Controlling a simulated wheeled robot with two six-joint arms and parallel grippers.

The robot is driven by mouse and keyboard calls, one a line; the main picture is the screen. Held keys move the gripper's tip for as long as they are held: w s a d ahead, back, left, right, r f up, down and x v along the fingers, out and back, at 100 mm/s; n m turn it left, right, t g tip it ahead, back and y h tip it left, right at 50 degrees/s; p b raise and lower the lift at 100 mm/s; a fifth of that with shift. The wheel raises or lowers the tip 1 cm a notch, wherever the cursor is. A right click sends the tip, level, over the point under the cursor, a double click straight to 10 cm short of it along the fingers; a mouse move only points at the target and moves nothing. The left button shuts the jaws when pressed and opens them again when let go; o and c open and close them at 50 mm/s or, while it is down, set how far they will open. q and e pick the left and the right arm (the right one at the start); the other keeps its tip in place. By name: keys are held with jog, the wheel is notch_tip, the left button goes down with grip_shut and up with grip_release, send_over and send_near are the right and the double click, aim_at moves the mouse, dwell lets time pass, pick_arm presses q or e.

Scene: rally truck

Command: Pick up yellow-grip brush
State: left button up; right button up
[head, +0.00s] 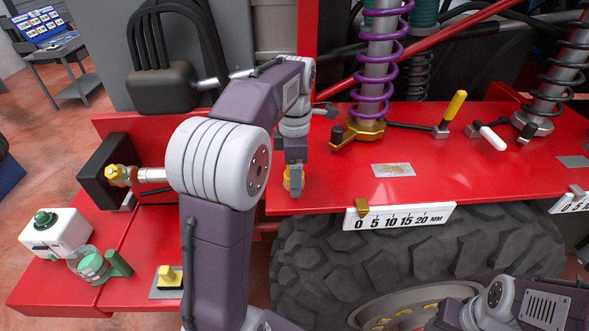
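No brush shows clearly enough for me to name it with certainty. A yellow grip (453,107) on a small grey base stands tilted on the red panel at the right; I cannot tell if it is a brush or a lever. My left gripper (294,185) points down at the front left edge of the red panel, well to the left of that grip. A yellow piece shows at its fingertips; I cannot tell if it is held, and the finger gap is hidden. My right arm shows at the bottom right, its gripper out of view.
A purple spring (383,55) stands on the red panel (335,190) behind my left gripper. A white-grip lever (492,137) is right of the yellow grip. A millimetre scale (405,217) hangs on the front edge above the tyre (400,260).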

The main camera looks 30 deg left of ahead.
pick_arm(q)
jog(key=shift+s, duration=0.2)
jog(key=c, duration=1.4)
jog(key=shift+w, duration=0.1)
jog(key=shift+c, duration=0.2)
jog(key=r, duration=0.4)
jog(key=shift+w+d+r, duration=0.15)
jog(key=shift+d+r, duration=0.15)
jog(key=w+d+r+p, duration=0.2)
jog(key=d+r, duration=0.4)
jog(key=d, duration=0.4)
jog(key=shift+w+d+r, duration=0.25)
jog(key=shift+d, duration=0.15)
